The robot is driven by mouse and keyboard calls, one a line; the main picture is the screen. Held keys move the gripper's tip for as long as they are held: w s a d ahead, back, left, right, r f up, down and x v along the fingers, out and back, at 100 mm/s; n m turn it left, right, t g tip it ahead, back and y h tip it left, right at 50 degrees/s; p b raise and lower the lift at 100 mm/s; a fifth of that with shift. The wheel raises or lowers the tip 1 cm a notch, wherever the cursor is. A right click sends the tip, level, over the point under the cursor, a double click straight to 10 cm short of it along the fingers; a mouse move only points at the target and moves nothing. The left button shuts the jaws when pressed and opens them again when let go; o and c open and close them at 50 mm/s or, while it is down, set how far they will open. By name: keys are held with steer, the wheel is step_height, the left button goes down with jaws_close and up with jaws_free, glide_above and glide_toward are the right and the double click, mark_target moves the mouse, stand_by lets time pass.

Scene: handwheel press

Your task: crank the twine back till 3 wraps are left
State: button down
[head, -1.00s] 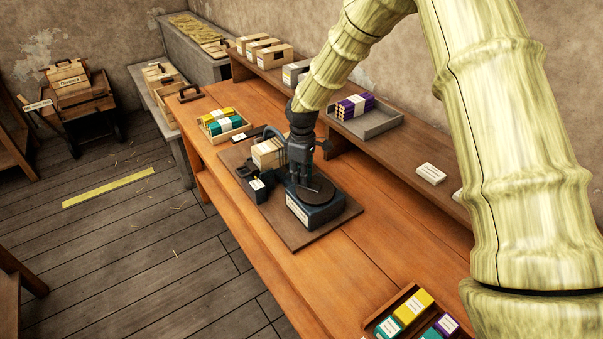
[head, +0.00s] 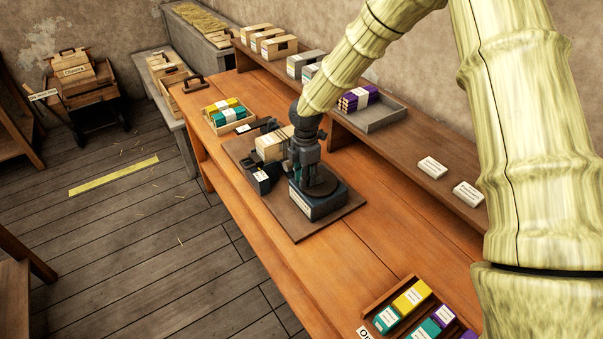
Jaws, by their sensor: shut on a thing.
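A dark press with a round dark wheel (head: 322,188) on a labelled dark base (head: 322,206) stands on a brown board (head: 292,226) on the workbench. My gripper (head: 308,168) points down over the left and back side of the wheel. It is shut on a small part there, likely the wheel's crank knob, which the fingers hide. A pale block or bundle (head: 270,147) sits in the press beside the wheel, on its left. Twine and its wraps are too small to make out.
A small dark labelled box (head: 262,181) stands left of the press. A tray (head: 238,125) of yellow and teal bundles lies behind. A grey tray (head: 388,119) with purple bundles is on the shelf. A divided tray (head: 377,306) stands at front. Bench between is clear.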

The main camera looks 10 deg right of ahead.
steer(key=shift+s+d+n+p, duration=0.15)
steer(key=shift+s+n+p, duration=0.25)
steer(key=shift+n, duration=0.8)
steer(key=c, duration=1.3)
jaws_free()
steer(key=shift+r, duration=0.15)
step_height(320, 180, up, 12)
steer(key=shift+f, duration=0.1)
